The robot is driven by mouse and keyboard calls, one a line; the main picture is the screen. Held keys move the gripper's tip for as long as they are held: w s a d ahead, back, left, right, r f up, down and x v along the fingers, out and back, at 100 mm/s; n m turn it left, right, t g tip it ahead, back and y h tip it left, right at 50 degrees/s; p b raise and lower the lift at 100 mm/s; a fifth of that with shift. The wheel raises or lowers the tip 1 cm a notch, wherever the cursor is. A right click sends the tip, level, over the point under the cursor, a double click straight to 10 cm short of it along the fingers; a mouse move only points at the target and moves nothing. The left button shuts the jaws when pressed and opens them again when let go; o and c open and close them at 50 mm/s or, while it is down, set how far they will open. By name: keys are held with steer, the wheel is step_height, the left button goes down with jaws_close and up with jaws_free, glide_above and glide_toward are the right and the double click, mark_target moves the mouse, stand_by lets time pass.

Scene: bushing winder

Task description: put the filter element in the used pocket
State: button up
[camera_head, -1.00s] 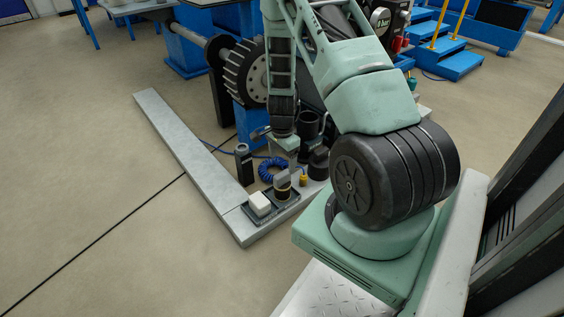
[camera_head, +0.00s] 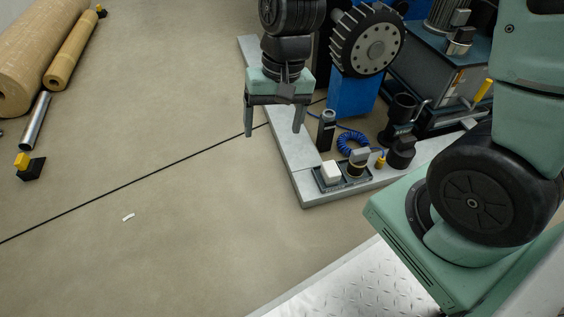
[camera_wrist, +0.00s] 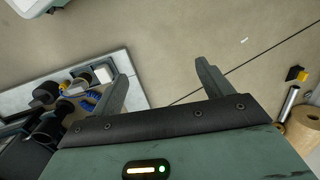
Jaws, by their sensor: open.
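A small dark two-pocket tray (camera_head: 343,186) sits on the corner of the pale grey plinth. A white block (camera_head: 331,172) is in its left pocket.
A black cylinder (camera_head: 326,130), a coiled blue hose (camera_head: 352,141), a small yellow part (camera_head: 380,162) and black cups (camera_head: 402,150) stand close around the tray. The toothed wheel (camera_head: 372,45) rises behind.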

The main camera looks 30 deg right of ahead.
steer(key=s+a+r+n, duration=0.3)
steer(key=s+n, duration=0.2)
steer(key=s, duration=0.2)
steer(key=s+a+r+n+h, duration=0.1)
steer(key=s+a+r+n, duration=0.2)
steer(key=s+n, duration=0.2)
steer(key=s, duration=0.2)
steer(key=shift+s+a+r+n, duration=0.15)
steer(key=shift+s+a+n, duration=0.15)
steer(key=shift+a, duration=0.05)
